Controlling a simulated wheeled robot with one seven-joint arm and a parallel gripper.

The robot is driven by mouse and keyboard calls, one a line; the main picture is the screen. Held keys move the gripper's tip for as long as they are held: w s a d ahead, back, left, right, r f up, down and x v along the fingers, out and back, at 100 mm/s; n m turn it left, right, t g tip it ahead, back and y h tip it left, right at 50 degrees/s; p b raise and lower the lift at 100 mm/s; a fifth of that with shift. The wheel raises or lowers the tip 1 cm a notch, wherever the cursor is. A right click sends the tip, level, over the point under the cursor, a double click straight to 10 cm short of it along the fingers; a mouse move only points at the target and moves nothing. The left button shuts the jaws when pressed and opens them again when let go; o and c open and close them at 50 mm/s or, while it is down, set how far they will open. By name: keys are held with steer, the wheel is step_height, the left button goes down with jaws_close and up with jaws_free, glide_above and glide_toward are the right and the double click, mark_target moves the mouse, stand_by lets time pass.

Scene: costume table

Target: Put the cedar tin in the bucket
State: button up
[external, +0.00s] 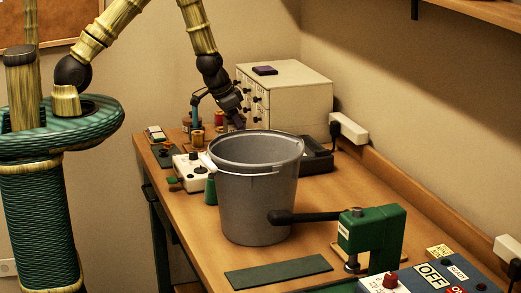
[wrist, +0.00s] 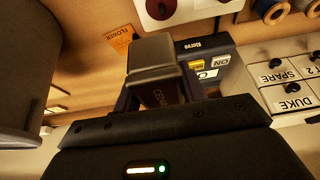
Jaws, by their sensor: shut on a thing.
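The grey bucket (external: 252,200) stands upright on the wooden table, with a pale handle resting against its outer side. It also shows as a large grey wall at the left of the wrist view (wrist: 25,70). My gripper (external: 238,120) is behind the bucket's rim in the external view. The tin is hard to make out in the external view. It is outside the bucket.
A white control box (external: 188,170) and thread spools (external: 197,138) are at the left. A green press (external: 370,235) and dark green mat (external: 278,272) are in front.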

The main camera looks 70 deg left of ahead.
step_height(320, 180, up, 13)
steer(key=d+m+g+h+b, duration=0.2)
steer(key=d+m, duration=0.7)
steer(key=d, duration=2.4)
steer(key=shift+t+h, duration=0.5)
steer(key=shift+h, duration=0.1)
steer(key=f, duration=1.2)
steer(key=f+b, duration=0.1)
steer(key=f, duration=0.5)
steer(key=shift+s+d+f, duration=0.15)
steer(key=shift+s+d, duration=0.25)
steer(key=shift+f, duration=0.1)
steer(key=shift+f+p, duration=0.95)
steer(key=shift+f, duration=1.85)
